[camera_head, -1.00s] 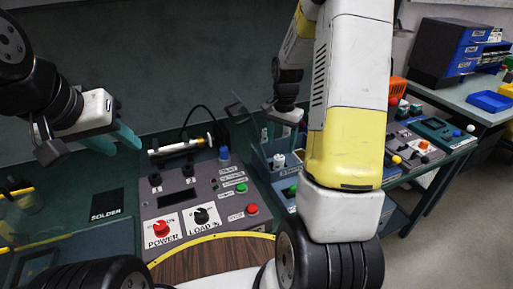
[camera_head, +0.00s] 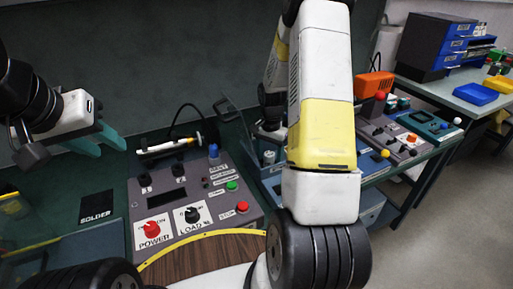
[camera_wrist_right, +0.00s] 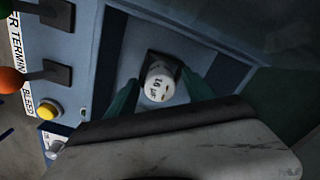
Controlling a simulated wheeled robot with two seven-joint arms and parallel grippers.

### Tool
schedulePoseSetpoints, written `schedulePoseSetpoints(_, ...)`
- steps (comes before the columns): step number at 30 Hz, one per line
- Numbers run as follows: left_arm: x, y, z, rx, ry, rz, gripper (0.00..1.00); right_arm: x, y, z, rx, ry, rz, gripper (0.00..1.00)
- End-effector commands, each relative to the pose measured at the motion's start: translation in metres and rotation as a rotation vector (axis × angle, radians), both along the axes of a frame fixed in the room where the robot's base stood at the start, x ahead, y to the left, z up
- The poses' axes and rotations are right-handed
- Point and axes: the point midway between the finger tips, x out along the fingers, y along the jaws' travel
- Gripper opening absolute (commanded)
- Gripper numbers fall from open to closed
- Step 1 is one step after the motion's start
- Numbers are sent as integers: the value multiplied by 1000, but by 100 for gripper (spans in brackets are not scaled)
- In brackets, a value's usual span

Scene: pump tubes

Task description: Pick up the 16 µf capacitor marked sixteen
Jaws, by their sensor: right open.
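The capacitor (camera_wrist_right: 158,84) is a white cylinder marked "16 µF" in the right wrist view, seen from its top end. It stands in a blue-grey compartment against a dark square. My right gripper (camera_wrist_right: 157,92) is open, with one teal finger on each side of the capacitor; I cannot tell whether either finger touches it. In the head view, the right gripper is mostly hidden behind my right arm, over the blue tray (camera_head: 266,184). My left gripper (camera_head: 98,143) is open and empty above the left of the bench, with its teal fingers apart.
A grey control panel (camera_head: 185,190) with knobs and buttons stands mid-bench, with a white-and-orange tube device (camera_head: 170,146) behind it. A black "SOLDER" mat (camera_head: 96,207) lies left. More panels (camera_head: 405,135) and blue drawers (camera_head: 437,42) are at right. The wrist view shows a yellow button (camera_wrist_right: 46,109).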

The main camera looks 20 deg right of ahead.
Motion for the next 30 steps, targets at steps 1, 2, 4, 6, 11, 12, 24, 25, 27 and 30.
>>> schedulePoseSetpoints(1, 0, 0, 0, 0, 0, 0, 36, 0, 0, 0, 0, 0, 0, 61)
schedulePoseSetpoints(2, 0, 0, 0, 0, 0, 0, 36, 0, 0, 0, 0, 0, 0, 55)
schedulePoseSetpoints(4, 0, 0, 0, 0, 0, 0, 36, 0, 0, 0, 0, 0, 0, 41)
schedulePoseSetpoints(6, 0, 0, 0, 0, 0, 0, 36, 0, 0, 0, 0, 0, 0, 28)
schedulePoseSetpoints(11, 0, 0, 0, 0, 0, 0, 36, 0, 0, 0, 0, 0, 1, 0)
schedulePoseSetpoints(12, 0, 0, 0, 0, 0, 0, 36, 0, 0, 0, 0, 0, 1, 0)
schedulePoseSetpoints(24, 0, 0, 0, 0, 0, 0, 36, 1, 0, 26, -2, -4, 2, 0)
schedulePoseSetpoints(25, 0, 0, 0, 0, 0, 0, 36, 1, 0, 32, -2, -6, 2, 0)
schedulePoseSetpoints(27, 0, 0, 0, 0, 0, 0, 36, 2, 0, 47, -2, -6, 0, 0)
schedulePoseSetpoints(30, 0, 0, 0, 0, 0, 0, 36, 1, 0, 68, -1, -5, 0, 0)
